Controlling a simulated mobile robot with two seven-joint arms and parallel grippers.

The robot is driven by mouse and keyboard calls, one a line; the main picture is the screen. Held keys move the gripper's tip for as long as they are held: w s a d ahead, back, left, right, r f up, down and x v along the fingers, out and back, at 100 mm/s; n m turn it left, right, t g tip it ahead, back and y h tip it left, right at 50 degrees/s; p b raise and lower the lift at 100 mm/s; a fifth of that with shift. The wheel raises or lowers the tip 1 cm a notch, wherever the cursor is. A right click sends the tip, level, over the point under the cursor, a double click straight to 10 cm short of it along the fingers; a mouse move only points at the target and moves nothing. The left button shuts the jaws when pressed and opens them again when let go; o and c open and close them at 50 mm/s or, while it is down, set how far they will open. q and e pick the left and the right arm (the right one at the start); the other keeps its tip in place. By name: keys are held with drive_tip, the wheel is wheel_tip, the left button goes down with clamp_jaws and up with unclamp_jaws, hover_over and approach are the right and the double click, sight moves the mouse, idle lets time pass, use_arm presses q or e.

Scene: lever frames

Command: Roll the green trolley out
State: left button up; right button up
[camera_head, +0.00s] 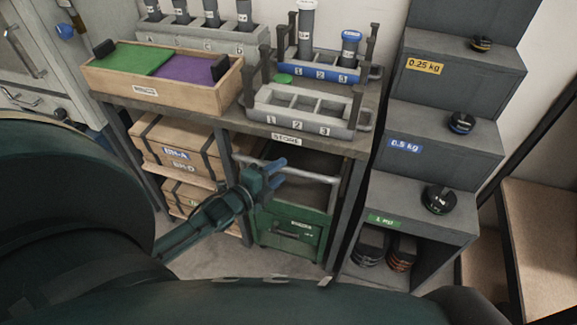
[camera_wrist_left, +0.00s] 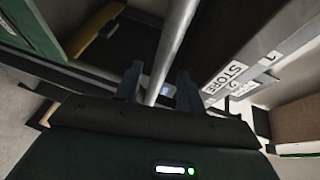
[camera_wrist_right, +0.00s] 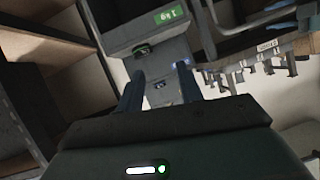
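The green trolley (camera_head: 288,226) stands under the bench, with a drawer-like front and a pale handle bar (camera_head: 325,178) across its top. Its green side also shows in the left wrist view (camera_wrist_left: 28,30). My left gripper (camera_head: 277,172) is at the handle bar, in front of the trolley. In the left wrist view the bar (camera_wrist_left: 174,45) runs between the two spread fingers (camera_wrist_left: 158,78), with gaps visible beside it. My right gripper (camera_wrist_right: 160,80) is open and empty in the right wrist view; it is not visible in the head view.
The bench (camera_head: 222,121) carries a two-colour wooden tray (camera_head: 170,103) and grey and blue racks. Wooden boxes (camera_head: 172,160) sit on a shelf left of the trolley. A grey stepped weight stand (camera_head: 425,215) is close on the right. Some floor (camera_head: 205,262) shows in front.

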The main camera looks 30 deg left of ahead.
use_arm(q)
drive_tip(key=shift+x, duration=2.3)
drive_tip(key=shift+s, duration=0.1)
clamp_jaws()
